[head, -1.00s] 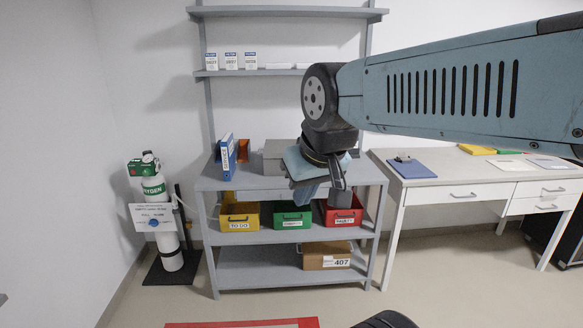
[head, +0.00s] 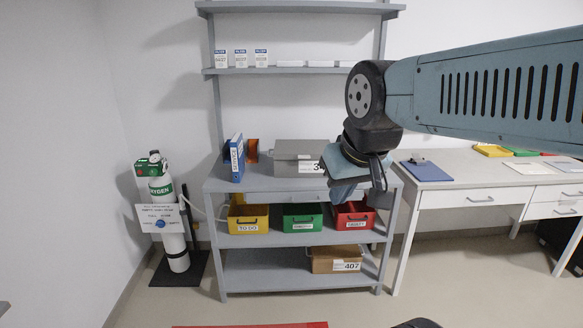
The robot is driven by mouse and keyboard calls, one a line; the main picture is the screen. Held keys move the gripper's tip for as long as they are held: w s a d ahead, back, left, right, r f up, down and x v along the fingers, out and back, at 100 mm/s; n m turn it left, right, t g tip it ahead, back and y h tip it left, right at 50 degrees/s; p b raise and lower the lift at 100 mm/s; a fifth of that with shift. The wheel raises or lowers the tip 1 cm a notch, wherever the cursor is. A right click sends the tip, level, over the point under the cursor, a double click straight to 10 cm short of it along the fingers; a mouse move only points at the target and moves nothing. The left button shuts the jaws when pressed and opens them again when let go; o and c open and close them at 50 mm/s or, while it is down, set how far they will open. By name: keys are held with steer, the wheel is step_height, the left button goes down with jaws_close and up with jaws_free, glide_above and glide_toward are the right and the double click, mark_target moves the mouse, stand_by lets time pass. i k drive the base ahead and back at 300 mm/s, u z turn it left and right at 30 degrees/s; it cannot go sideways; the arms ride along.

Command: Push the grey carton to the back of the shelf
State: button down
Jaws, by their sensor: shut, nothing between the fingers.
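The grey carton (head: 298,157) sits on the shelf unit's waist-high board (head: 222,183), toward its back and right of the blue binder. A white label with a partly covered number shows on its front. My gripper (head: 381,189) points down in front of the board's right part, to the right of the carton. It is shut and empty. My wrist covers the carton's right front corner; I cannot tell whether they touch.
A blue binder (head: 236,158) and an orange item (head: 252,150) stand left of the carton. Yellow (head: 248,218), green (head: 303,216) and red (head: 354,214) bins sit below, and a brown box (head: 335,260) at the bottom. An oxygen cylinder (head: 168,225) stands left, a desk (head: 450,181) right.

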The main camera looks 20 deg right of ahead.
mark_target(282, 169)
steer(key=i, duration=0.85)
steer(key=u, duration=0.05)
